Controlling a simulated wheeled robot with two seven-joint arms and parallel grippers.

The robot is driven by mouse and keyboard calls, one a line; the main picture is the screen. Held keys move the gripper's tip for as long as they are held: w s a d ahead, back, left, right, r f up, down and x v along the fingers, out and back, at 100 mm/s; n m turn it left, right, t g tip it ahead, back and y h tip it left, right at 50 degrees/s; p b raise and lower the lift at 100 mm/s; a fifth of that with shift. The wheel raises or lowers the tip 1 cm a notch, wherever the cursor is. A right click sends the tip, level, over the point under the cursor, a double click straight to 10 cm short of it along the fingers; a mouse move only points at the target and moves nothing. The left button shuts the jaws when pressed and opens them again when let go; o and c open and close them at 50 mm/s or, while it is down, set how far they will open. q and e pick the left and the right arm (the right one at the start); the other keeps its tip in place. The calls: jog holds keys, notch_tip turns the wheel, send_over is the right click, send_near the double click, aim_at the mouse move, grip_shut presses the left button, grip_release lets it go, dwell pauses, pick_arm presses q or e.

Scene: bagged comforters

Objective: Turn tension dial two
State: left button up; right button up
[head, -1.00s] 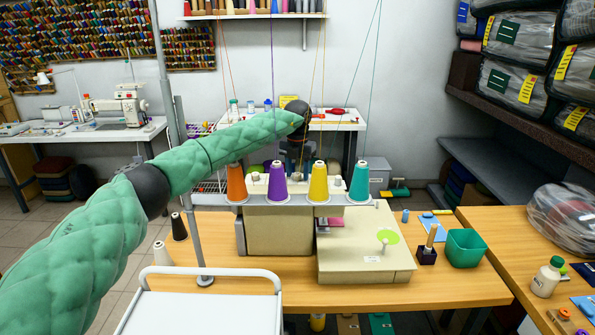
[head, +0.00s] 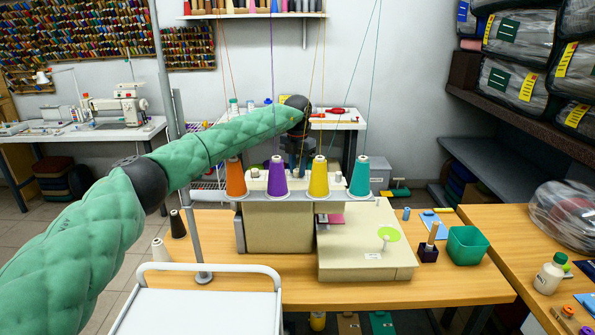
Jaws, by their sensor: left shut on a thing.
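The sewing machine (head: 285,228) stands on the wooden table, with a row of small pale tension dials on top behind the thread cones. One dial (head: 254,174) shows between the orange and purple cones, and another (head: 337,177) between the yellow and teal cones. My left gripper (head: 298,167) points down from the dark wrist, between the purple and yellow cones. It is shut on the middle dial, tension dial two, which the fingers mostly hide. The fingertips are small and partly behind the cones. My right gripper is out of view.
Orange (head: 235,178), purple (head: 277,180), yellow (head: 318,180) and teal (head: 360,178) cones stand close in front of the dials, with threads rising above them. A metal pole (head: 180,140) stands at left.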

pick_arm(q)
jog(key=shift+f+m+b, duration=0.1)
jog(key=shift+m+b, duration=0.2)
jog(key=shift+m, duration=0.1)
jog(key=shift+m+b, duration=0.3)
jog(key=shift+m, duration=0.1)
jog(key=shift+m+b, duration=0.8)
jog(key=shift+m, duration=0.4)
jog(key=shift+m+b, duration=0.3)
jog(key=shift+m, duration=1)
jog(key=shift+m+b, duration=0.3)
jog(key=shift+m, duration=0.2)
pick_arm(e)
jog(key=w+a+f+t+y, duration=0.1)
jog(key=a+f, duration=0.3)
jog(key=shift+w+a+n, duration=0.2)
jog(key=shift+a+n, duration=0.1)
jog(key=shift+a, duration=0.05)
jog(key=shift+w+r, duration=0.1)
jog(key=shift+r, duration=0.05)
pick_arm(q)
jog(key=o, duration=1)
jog(key=shift+r, duration=0.2)
